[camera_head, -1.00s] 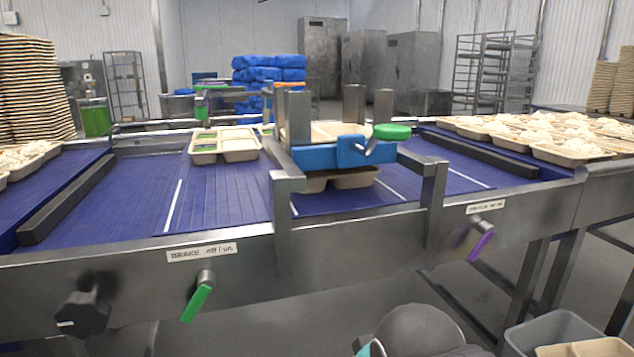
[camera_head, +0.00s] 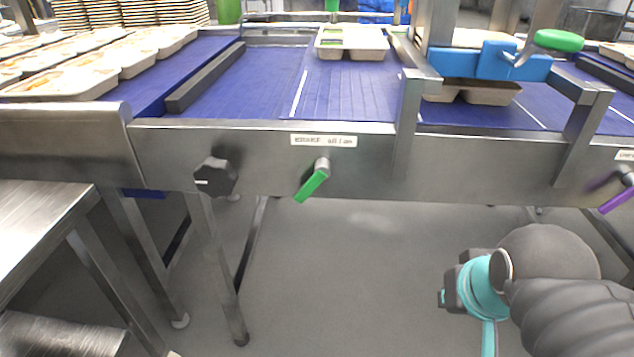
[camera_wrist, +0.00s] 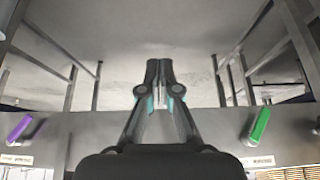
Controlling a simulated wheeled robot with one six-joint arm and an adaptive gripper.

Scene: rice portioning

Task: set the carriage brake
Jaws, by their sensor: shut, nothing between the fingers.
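The brake lever (camera_head: 312,184) has a green handle on a metal pivot on the front rail of the line. It slants down and to the left, below a white label (camera_head: 323,141) that reads BRAKE off / on. In the wrist view the green handle (camera_wrist: 260,125) is at the right, with its label below it. My gripper (camera_wrist: 158,68) is shut and empty in the middle of the wrist view, apart from the lever. In the head view my arm is at the lower right, and the fingers cannot be made out. The blue carriage (camera_head: 490,64) stands over the belt.
A black knob (camera_head: 216,177) is on the rail left of the lever. A purple lever (camera_head: 617,200) is at the right edge. A steel table (camera_head: 40,215) stands at the lower left. Trays (camera_head: 353,43) sit on the blue belt. The floor before the rail is open.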

